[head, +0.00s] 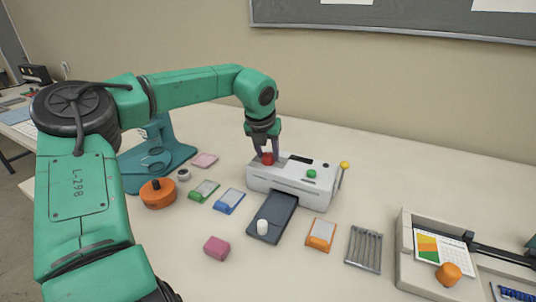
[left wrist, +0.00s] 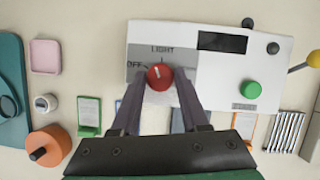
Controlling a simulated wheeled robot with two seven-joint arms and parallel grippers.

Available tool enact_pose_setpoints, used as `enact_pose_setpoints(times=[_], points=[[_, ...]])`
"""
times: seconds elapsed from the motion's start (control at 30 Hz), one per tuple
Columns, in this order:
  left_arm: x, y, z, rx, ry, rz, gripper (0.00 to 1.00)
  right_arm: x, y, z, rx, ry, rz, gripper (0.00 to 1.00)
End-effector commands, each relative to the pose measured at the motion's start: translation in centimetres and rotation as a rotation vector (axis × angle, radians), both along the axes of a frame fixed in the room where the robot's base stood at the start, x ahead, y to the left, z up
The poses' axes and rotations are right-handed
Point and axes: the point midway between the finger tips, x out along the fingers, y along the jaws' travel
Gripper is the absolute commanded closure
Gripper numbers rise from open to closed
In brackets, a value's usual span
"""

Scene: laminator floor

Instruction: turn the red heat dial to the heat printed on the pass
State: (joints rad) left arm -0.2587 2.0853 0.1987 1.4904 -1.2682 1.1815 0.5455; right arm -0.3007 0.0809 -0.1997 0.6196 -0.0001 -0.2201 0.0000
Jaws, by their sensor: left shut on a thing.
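The white laminator (head: 290,182) stands on the table, with a red heat dial (head: 267,158) on its left top. My left gripper (head: 265,150) comes down from above and is shut on the red dial. In the left wrist view the fingers (left wrist: 161,82) sit on both sides of the dial (left wrist: 159,77). The dial's white mark points up and slightly left, close to the word LIGHT; OFF is printed at its left. Other dial labels are hidden or unclear. Cards in green (head: 204,190), blue (head: 229,201) and orange (head: 320,235) holders lie nearby; their print is too small to read.
A green button (head: 311,174) and a yellow-knobbed lever (head: 344,166) are on the laminator's right. A dark tray (head: 272,217) with a white cylinder extends in front. A paper trimmer (head: 420,265) stands right. An orange round pot (head: 157,194) and pink block (head: 216,248) are left.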

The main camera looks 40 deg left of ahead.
Motion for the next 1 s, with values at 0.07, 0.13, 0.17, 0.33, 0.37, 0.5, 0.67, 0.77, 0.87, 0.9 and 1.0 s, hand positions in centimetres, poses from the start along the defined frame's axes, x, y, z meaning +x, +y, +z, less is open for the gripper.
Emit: enact_pose_setpoints(times=[0.07,0.13,0.17,0.33,0.37,0.5,0.67,0.77,0.87,0.9,1.0], points=[[0.0,0.0,0.2,-0.002,-0.002,-0.071,1.00,0.0,0.0,0.3,0.000,0.000,0.000,0.50],[0.0,0.1,0.2,-0.002,-0.001,-0.137,1.00,0.0,0.0,0.5,0.000,0.000,0.000,0.50],[0.0,0.1,0.2,-0.003,-0.001,-0.165,1.00,0.0,0.0,0.6,0.000,0.000,0.000,0.50],[-0.1,0.2,0.3,-0.003,-0.001,-0.326,1.00,0.0,0.0,1.4,0.000,-0.001,0.000,0.50],[-0.1,0.2,0.3,-0.002,0.000,-0.354,1.00,0.0,0.0,1.6,0.000,-0.001,0.001,0.50],[-0.1,0.3,0.3,-0.003,0.000,-0.487,1.00,0.0,0.0,2.4,0.000,-0.001,0.001,0.50],[-0.1,0.4,0.2,-0.003,0.002,-0.637,1.00,0.0,0.0,3.3,0.000,-0.001,0.001,0.50],[-0.1,0.5,0.2,-0.003,0.003,-0.732,1.00,0.1,0.0,3.7,0.000,-0.001,0.000,0.50],[-0.1,0.5,0.1,-0.002,0.004,-0.828,1.00,0.1,0.0,3.9,0.000,-0.001,0.000,0.50],[-0.1,0.6,0.0,-0.002,0.004,-0.864,1.00,0.1,0.0,4.0,0.000,-0.001,0.000,0.50],[0.0,0.7,0.0,-0.002,0.005,-0.960,1.00,0.1,0.0,4.1,0.000,-0.001,0.000,0.50]])
